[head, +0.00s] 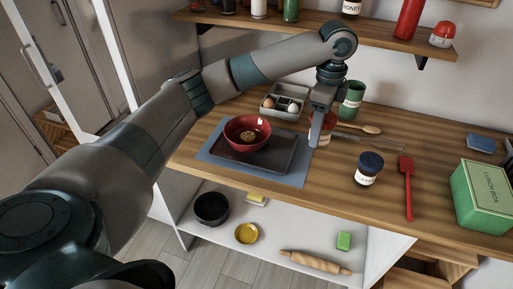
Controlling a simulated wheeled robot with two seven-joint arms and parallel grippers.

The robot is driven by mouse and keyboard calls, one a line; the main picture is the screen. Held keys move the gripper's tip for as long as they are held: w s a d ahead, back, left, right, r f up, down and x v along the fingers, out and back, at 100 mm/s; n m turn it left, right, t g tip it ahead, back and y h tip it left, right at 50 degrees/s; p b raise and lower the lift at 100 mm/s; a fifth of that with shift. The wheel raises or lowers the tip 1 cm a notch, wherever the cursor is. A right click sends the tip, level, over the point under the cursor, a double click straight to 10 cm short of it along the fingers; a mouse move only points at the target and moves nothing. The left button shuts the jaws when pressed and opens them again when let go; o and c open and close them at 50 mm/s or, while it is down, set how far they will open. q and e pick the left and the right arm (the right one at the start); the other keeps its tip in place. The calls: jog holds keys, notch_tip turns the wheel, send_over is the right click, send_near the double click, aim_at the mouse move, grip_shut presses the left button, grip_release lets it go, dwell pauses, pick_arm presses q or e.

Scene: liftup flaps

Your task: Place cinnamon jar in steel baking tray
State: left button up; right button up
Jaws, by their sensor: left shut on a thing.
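The dark grey baking tray (284,153) lies on a blue mat on the wooden counter. A red bowl (238,133) with a brown item inside stands in it. My left gripper (320,128) points down just right of the tray's far right corner. It is shut on a small jar with a reddish top (329,119), mostly hidden behind the fingers. Its label cannot be read, and I cannot tell whether it touches the counter. My right gripper is not in view.
A green cup (351,98), an egg box (283,104), a wooden spoon (360,127) and a whisk (375,140) lie near the gripper. A wall shelf (290,30) hangs above.

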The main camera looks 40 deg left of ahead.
pick_arm(q)
jog(key=shift+a, duration=0.1)
